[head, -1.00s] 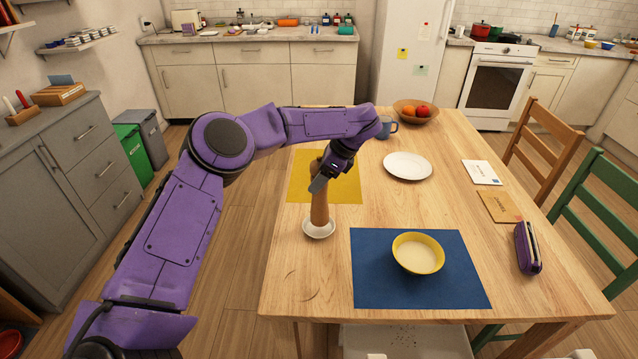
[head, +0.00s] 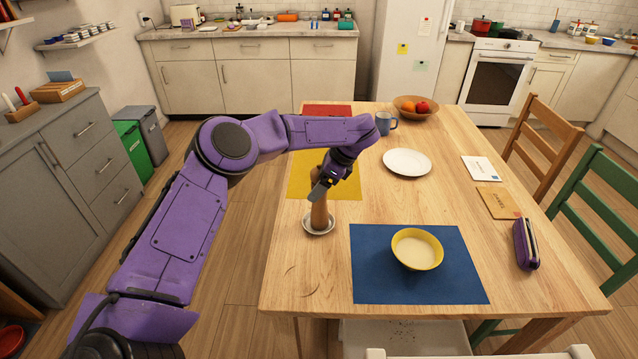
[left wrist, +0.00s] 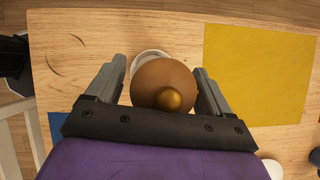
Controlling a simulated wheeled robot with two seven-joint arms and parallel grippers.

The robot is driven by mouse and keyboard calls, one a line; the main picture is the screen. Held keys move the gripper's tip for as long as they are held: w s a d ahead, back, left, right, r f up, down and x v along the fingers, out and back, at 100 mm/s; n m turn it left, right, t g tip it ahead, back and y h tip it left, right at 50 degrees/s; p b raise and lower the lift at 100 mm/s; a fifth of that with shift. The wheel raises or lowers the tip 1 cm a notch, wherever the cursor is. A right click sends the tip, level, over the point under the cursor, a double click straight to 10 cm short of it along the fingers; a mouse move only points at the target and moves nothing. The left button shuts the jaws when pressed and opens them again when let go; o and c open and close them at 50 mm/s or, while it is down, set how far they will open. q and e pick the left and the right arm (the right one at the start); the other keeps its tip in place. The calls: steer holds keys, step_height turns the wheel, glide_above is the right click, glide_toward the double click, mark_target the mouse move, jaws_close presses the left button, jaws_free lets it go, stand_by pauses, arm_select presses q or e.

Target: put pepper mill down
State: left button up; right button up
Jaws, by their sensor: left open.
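The brown wooden pepper mill (head: 319,214) stands upright on a small round pale dish (head: 307,229) near the left edge of the table. In the left wrist view the mill (left wrist: 155,78) shows from above, with a gold knob on its top. The dish (left wrist: 146,57) is mostly hidden under it. My left gripper (head: 318,190) is open around the upper part of the mill, one finger on each side, with small gaps showing. My right gripper is not in view.
A yellow mat (head: 345,188) lies just behind the mill. A blue mat (head: 385,287) with a yellow bowl (head: 417,251) lies to the right. A white plate (head: 407,161), a mug (head: 385,124) and a fruit bowl (head: 405,110) stand farther back.

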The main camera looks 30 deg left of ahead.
arm_select(q)
steer(key=b+v, duration=0.1)
steer(key=v, duration=1.1)
